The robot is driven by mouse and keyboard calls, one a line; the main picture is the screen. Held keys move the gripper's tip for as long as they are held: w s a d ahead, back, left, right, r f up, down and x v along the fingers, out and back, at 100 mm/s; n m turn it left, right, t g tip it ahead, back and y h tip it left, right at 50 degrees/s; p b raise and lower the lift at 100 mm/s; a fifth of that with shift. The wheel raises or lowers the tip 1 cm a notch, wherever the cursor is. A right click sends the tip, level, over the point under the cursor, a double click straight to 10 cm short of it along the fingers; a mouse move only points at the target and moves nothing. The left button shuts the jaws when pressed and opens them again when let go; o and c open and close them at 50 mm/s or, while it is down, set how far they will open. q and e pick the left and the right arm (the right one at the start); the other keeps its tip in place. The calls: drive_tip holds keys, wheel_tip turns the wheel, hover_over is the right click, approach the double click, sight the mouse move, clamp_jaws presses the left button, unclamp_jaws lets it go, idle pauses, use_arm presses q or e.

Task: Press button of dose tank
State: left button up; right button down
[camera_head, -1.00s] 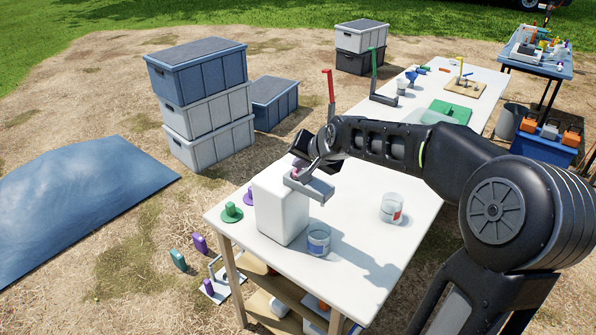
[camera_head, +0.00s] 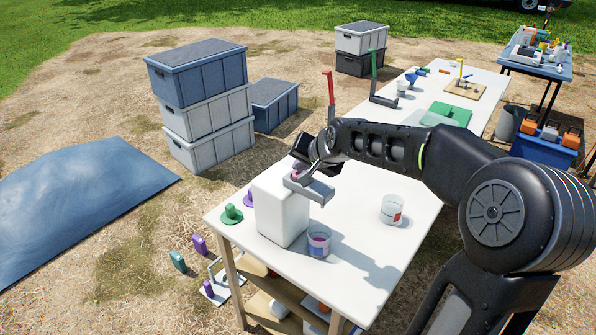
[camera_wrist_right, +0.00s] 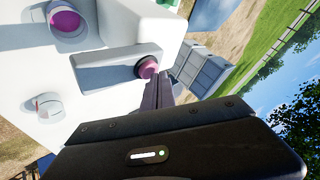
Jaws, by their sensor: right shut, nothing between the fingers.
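The dose tank (camera_head: 281,212) is a white block on the near end of the white table, with a grey arm (camera_head: 309,189) jutting from its top. In the right wrist view the arm (camera_wrist_right: 118,68) carries a round magenta button (camera_wrist_right: 148,68). My right gripper (camera_head: 301,169) is shut and empty, and its fingertips (camera_wrist_right: 152,82) are at the button, seemingly touching it. In the head view the gripper partly hides the button. A clear cup (camera_head: 318,241) beside the tank holds purple liquid, also seen in the wrist view (camera_wrist_right: 65,20). My left gripper is not in view.
Another cup (camera_head: 391,210) with a red mark stands to the right on the table. Green (camera_head: 231,214) and purple pieces sit at the left edge. A red-handled lever (camera_head: 330,92) and a green-handled lever (camera_head: 374,74) stand farther back.

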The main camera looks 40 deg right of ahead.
drive_tip(key=shift+r, duration=0.6)
wheel_tip(320, 180, up, 6)
drive_tip(key=p, duration=0.5)
drive_tip(key=shift+d+f, duration=0.1)
drive_tip(key=shift+f, duration=0.05)
idle(2.3)
